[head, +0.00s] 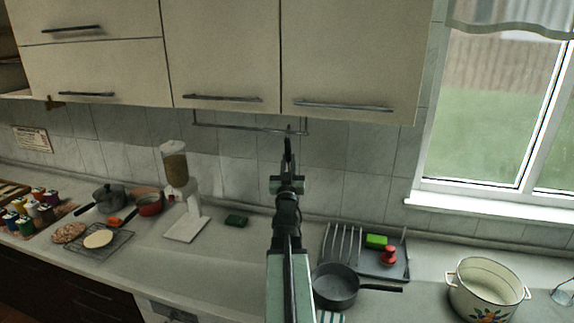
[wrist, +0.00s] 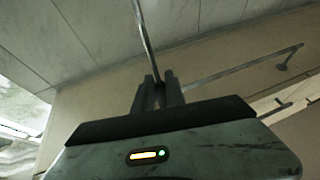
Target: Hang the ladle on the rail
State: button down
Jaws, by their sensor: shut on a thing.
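The rail (head: 230,127) is a thin metal bar below the wall cabinets, in front of the tiled wall. It also shows in the wrist view (wrist: 245,64), running to the upper right from behind my fingers. My gripper (head: 288,150) is raised in front of the rail's right part, seen from behind. In the wrist view my gripper (wrist: 158,88) has its two dark fingers closed on a thin grey handle (wrist: 143,32), which I take as the ladle's. The handle runs up out of the picture. The ladle's bowl is not visible, and I cannot tell whether the ladle touches the rail.
Cabinets (head: 355,55) hang just above the rail. Below on the counter are a dark pan (head: 336,287), a rack (head: 341,246) with a green sponge (head: 376,241), a white enamel pot (head: 487,287) and a dispenser (head: 174,163). The counter left of my arm is partly clear.

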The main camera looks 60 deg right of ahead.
jog(key=shift+w+d+f+b, duration=0.25)
jog(key=shift+d+f+b, duration=0.15)
jog(key=shift+d, duration=0.4)
jog(key=shift+w+d+f+b, duration=0.2)
jog(key=shift+d+f+b, duration=0.2)
jog(key=shift+d, duration=0.4)
jog(key=shift+w+d+f+b, duration=0.25)
jog(key=shift+d+f+b, duration=0.15)
jog(key=shift+d, duration=0.4)
jog(key=c, duration=1.3)
grip_release()
jog(key=shift+a, duration=0.15)
jog(key=b+v, duration=0.3)
jog(key=v, duration=0.4)
jog(key=shift+s+a, duration=0.15)
jog(key=shift+a, duration=0.05)
